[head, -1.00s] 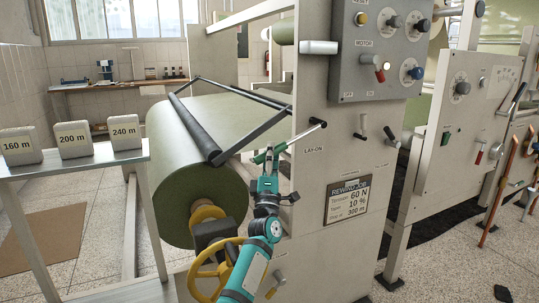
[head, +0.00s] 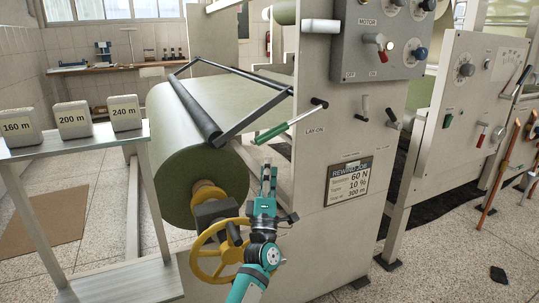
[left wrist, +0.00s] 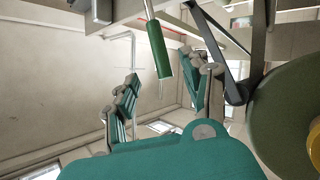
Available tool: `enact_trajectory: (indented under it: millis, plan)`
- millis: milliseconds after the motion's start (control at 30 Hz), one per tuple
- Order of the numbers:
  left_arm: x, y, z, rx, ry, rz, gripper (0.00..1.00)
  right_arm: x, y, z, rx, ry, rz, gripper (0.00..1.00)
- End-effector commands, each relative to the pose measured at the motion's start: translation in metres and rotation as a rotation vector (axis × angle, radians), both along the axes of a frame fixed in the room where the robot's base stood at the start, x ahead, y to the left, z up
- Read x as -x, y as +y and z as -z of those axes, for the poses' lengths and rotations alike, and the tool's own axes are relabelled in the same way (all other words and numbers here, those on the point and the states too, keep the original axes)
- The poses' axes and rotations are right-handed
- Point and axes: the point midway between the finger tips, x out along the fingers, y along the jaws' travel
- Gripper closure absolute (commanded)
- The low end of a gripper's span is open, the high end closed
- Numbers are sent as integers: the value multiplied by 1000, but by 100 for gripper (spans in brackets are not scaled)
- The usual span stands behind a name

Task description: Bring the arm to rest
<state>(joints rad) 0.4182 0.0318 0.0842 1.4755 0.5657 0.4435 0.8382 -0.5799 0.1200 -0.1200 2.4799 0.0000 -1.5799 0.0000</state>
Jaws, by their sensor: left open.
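My left gripper (head: 268,172) is in the head view, pointing up, in front of the machine's side panel. It is open and empty, a little below the green handle (head: 273,133) of the lay-on lever. The lever slopes down to the left from its pivot under the control box. In the left wrist view the green handle (left wrist: 158,49) shows beyond and between the spread teal fingers, apart from them. My right gripper is in no view.
A large green roll (head: 190,125) and a yellow handwheel (head: 205,262) are left of my arm. A side table (head: 75,145) holds three labelled blocks. The control box (head: 378,40) is above right. Open floor lies at the lower right.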

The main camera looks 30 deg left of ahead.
Motion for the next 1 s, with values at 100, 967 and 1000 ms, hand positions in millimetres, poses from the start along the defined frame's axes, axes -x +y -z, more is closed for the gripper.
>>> enact_trajectory:
  millis: [100,967,1000]
  plan:
    - [7,-3,6,1,0,1,52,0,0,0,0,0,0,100]
    - [25,-65,89,-323,395,99,52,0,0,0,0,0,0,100]
    - [35,-79,111,-410,491,124,52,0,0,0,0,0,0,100]
